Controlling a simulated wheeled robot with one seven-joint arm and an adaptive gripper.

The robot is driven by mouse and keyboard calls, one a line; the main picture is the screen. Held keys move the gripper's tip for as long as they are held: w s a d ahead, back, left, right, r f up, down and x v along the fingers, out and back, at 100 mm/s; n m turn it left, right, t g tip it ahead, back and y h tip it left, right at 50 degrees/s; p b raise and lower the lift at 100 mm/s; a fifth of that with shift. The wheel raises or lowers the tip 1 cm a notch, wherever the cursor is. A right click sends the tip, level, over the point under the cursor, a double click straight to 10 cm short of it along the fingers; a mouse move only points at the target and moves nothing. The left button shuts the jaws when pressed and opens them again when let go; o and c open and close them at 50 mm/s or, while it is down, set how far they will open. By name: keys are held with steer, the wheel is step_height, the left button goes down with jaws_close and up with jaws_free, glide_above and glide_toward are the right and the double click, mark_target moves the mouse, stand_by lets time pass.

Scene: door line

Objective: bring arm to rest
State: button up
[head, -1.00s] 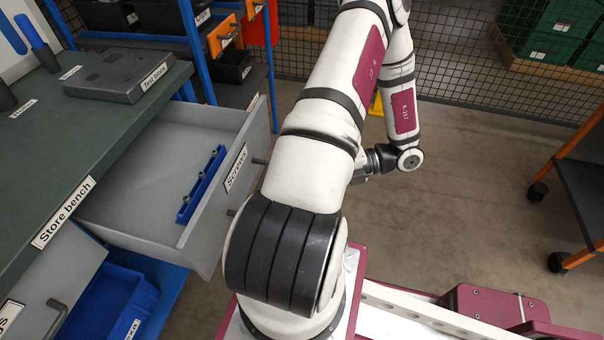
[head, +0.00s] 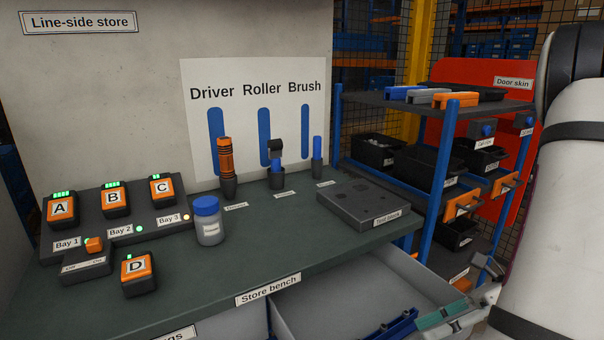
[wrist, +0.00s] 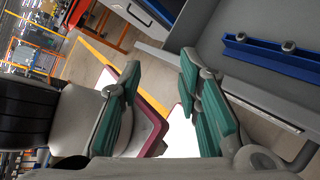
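My arm (head: 560,210) rises along the right edge of the head view. My gripper (head: 442,316) shows low in that view, in front of the open grey drawer (head: 350,280) of the store bench. In the wrist view my gripper (wrist: 159,75) has its two teal-padded fingers spread apart, with nothing between them. The blue rail (wrist: 270,55) lies in the drawer at the right of the wrist view. Its end (head: 395,326) also shows at the bottom of the head view, close to my gripper in the picture. I cannot tell whether they touch.
The store bench (head: 330,240) carries orange-and-black batteries, a blue-lidded jar (head: 207,222), a grey test block (head: 358,203) and a driver (head: 227,160) in a holder. A blue-framed rack (head: 445,150) with bins stands behind the drawer, a red door skin (head: 520,130) beyond it.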

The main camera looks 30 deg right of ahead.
steer(key=s+a+r+n+g+h, duration=0.1)
steer(key=a+r+n+h, duration=0.4)
steer(key=n, duration=0.6)
steer(key=s+a+r+n+g+h, duration=0.2)
steer(key=a+r+n+h, duration=0.1)
steer(key=a+n, duration=0.6)
steer(key=s+a+r+n+g+h, duration=0.1)
steer(key=a+r+n+h, duration=0.35)
steer(key=n, duration=0.75)
step_height(320, 180, up, 14)
steer(key=t+p, duration=0.3)
steer(key=p, duration=1)
steer(key=shift+s+a+r+y+p, duration=0.15)
steer(key=shift+s+a+y+p, duration=0.05)
steer(key=shift+a+y+p, duration=0.15)
steer(key=shift+d, duration=0.1)
